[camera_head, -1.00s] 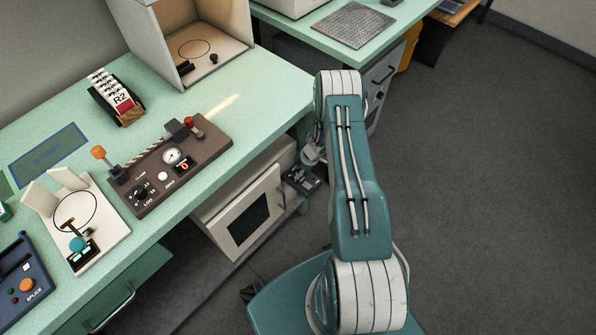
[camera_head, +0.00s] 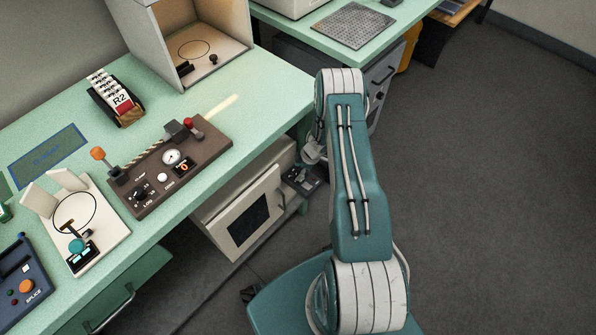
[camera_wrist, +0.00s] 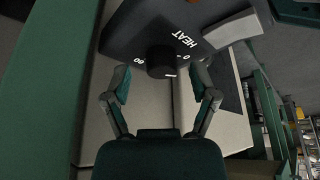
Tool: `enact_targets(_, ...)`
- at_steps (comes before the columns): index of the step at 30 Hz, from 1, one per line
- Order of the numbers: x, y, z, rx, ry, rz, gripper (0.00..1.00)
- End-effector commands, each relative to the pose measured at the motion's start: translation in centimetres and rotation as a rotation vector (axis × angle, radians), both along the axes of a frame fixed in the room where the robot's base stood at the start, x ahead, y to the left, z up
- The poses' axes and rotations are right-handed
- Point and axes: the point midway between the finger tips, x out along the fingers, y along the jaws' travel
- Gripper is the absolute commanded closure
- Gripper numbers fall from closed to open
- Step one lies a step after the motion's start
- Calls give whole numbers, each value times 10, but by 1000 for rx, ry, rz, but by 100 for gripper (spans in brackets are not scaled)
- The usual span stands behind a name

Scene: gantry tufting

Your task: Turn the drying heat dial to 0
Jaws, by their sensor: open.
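The black heat dial (camera_wrist: 160,62) shows in the wrist view, on a dark panel (camera_wrist: 130,38) lettered HEAT. A number that is hard to read is on its left and a 0 on its right. A short white mark shows on the dial's lower right edge. My gripper (camera_wrist: 162,82) is open, with one finger to the left of the dial and one to the right. I cannot tell whether either finger touches it. In the head view my arm hides most of the gripper, and the dial is too small to make out.
A pale cabinet (camera_head: 213,229) with a dark window stands under the green bench (camera_head: 262,106). A brown control box (camera_head: 205,152) and a white plate (camera_head: 106,231) are on the bench. Grey floor on the right is clear.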

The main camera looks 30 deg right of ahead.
Motion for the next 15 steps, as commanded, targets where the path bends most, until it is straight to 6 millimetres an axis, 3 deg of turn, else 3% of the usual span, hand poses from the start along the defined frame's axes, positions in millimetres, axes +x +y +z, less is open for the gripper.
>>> enact_targets(15, -14, -35, 89, -2, -1, -1, 25)
